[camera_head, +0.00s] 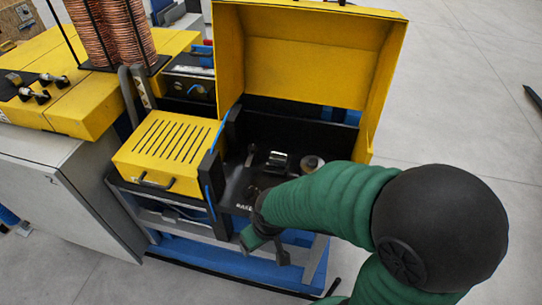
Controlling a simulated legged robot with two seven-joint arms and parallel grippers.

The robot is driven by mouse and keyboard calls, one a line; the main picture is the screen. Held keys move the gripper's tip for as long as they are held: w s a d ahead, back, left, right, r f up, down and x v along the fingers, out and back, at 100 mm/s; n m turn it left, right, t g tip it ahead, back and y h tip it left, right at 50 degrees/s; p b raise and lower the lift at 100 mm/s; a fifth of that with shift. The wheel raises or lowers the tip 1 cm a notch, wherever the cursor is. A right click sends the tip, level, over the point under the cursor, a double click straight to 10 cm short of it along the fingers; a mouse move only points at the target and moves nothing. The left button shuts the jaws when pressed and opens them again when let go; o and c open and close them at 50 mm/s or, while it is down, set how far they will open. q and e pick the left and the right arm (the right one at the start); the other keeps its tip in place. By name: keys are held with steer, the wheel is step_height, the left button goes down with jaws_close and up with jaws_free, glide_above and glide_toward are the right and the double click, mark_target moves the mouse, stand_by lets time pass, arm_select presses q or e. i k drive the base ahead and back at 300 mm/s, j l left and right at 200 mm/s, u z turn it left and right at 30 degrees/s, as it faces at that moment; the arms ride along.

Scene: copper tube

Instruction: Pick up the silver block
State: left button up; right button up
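The silver block (278,160) is a small, shiny metal piece. It sits on the black inner surface of the yellow machine (298,45), whose lid stands open. My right arm comes in from the right in a green sleeve. My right gripper (266,250) is in front of the machine's lower edge, nearer to me than the block and apart from it. Its two prongs look spread, with nothing seen between them. The arm hides part of the machine's right front. My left gripper is not in view.
A round grey part (312,164) sits just right of the block. A yellow slotted cover (168,145) with a handle lies to the left. Copper tube coils (110,30) stand on a yellow bench at the upper left. The floor at right is mostly clear.

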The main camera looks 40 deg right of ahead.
mark_target(276, 159)
steer(key=z, duration=1.1)
steer(key=i+j+z, duration=0.1)
steer(key=j, duration=0.25)
steer(key=i+j, duration=0.2)
steer(key=j, duration=0.15)
steer(key=i+j+z, duration=0.15)
steer(key=j, duration=0.2)
steer(key=i+j+z, duration=0.1)
steer(key=j, duration=0.3)
steer(key=i+j+z, duration=0.1)
steer(key=j, duration=0.3)
steer(key=i, duration=0.2)
